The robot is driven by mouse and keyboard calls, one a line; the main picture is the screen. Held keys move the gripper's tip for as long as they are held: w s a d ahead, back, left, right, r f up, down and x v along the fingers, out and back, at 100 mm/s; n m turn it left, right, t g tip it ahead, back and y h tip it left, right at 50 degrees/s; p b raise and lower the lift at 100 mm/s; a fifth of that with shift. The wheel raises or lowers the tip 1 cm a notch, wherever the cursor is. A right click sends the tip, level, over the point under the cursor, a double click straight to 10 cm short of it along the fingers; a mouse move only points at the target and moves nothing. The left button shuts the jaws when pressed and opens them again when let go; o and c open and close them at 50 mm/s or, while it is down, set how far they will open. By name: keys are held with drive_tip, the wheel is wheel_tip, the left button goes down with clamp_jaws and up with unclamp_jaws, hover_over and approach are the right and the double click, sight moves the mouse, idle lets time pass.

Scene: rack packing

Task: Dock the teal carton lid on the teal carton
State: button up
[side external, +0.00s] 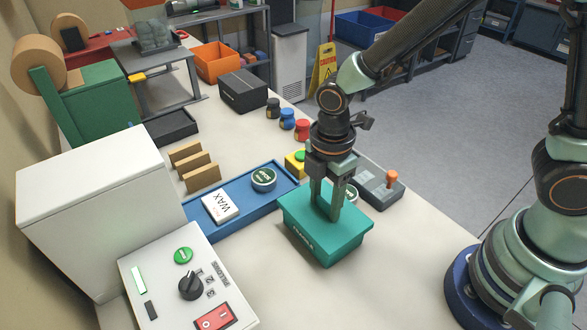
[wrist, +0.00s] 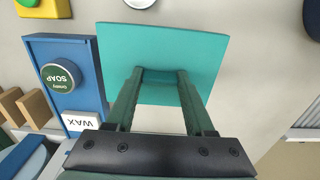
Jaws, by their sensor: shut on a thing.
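The teal carton (side external: 312,249) stands on the bench right of the blue tray, with lettering on its front. The teal carton lid (side external: 297,207) covers its top in the side view; I cannot tell whether it is fully seated or slightly above. My gripper (side external: 325,212) points down at the lid's middle, shut on it. In the wrist view the lid (wrist: 205,50) is a flat teal panel, with my gripper's fingertips (wrist: 160,72) against it. The part held between the fingers is not clear, and the carton is hidden under the lid in the wrist view.
A blue tray (side external: 285,180) holds a WAX box (side external: 220,206) and a round tin (side external: 264,179), left of the carton. A control panel (side external: 165,262) is front left.

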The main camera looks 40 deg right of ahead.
sight(325, 201)
drive_tip(key=shift+f, duration=0.35)
drive_tip(key=o, duration=1.3)
wheel_tip(325, 201, up, 13)
drive_tip(key=shift+s+d+r+m+t, duration=0.25)
drive_tip(key=shift+d+r+m+t, duration=0.7)
drive_tip(key=shift+d+m, duration=1.8)
drive_tip(key=shift+s+d+r+m+t, duration=0.25)
drive_tip(key=shift+d+r+m+t, duration=0.65)
drive_tip(key=shift+d+m, duration=1.85)
drive_tip(key=shift+s+d+r+m+t, duration=0.25)
drive_tip(key=shift+d+r+m+t, duration=0.7)
drive_tip(key=shift+d+m, duration=1.8)
drive_tip(key=shift+a+m, duration=0.75)
